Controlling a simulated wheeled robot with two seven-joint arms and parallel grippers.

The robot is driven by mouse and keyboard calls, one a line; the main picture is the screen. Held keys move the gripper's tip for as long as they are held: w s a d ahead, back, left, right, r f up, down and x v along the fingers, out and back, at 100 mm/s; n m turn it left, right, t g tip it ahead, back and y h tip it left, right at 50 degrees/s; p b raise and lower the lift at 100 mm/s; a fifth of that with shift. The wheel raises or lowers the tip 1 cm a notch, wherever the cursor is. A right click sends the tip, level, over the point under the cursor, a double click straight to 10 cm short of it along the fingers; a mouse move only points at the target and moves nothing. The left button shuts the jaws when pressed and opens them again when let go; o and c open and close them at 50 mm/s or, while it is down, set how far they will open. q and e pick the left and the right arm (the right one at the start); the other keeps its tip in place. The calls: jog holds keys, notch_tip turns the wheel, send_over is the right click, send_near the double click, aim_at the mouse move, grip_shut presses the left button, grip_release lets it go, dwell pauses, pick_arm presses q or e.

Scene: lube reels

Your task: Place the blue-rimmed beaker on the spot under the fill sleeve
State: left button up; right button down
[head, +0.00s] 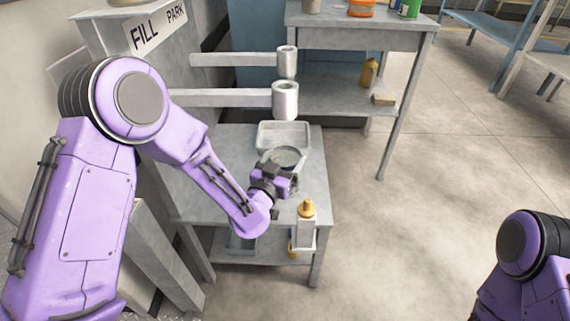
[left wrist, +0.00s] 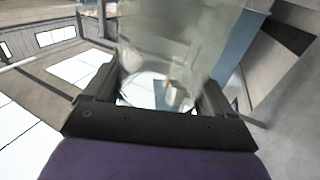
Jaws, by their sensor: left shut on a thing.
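My left gripper (head: 279,173) is shut on a clear beaker (head: 286,157) above the grey bench. In the left wrist view the clear beaker (left wrist: 172,45) fills the space between the fingers (left wrist: 160,98), large and blurred. I cannot make out a blue on its rim. Two grey sleeves hang on horizontal arms from the left: a nearer one (head: 285,100) and a farther one (head: 286,61). The beaker is in front of the nearer sleeve in the picture. The spot beneath the sleeves is not clearly visible. My right gripper is out of view.
A shallow grey tray (head: 262,136) lies on the bench (head: 225,150) behind the beaker. A yellow-capped bottle (head: 307,208) stands at the bench's front right. A sign reads FILL and PARK (head: 157,27).

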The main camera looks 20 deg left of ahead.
pick_arm(q)
jog(key=shift+r, duration=0.1)
jog(key=shift+f, duration=0.2)
jog(key=o, duration=1.3)
jog(key=shift+r, duration=0.3)
jog(key=s, duration=0.4)
jog(key=s+a, duration=0.1)
jog(key=s, duration=0.7)
jog(key=shift+a+p, duration=0.2)
jog(key=shift+p, duration=0.15)
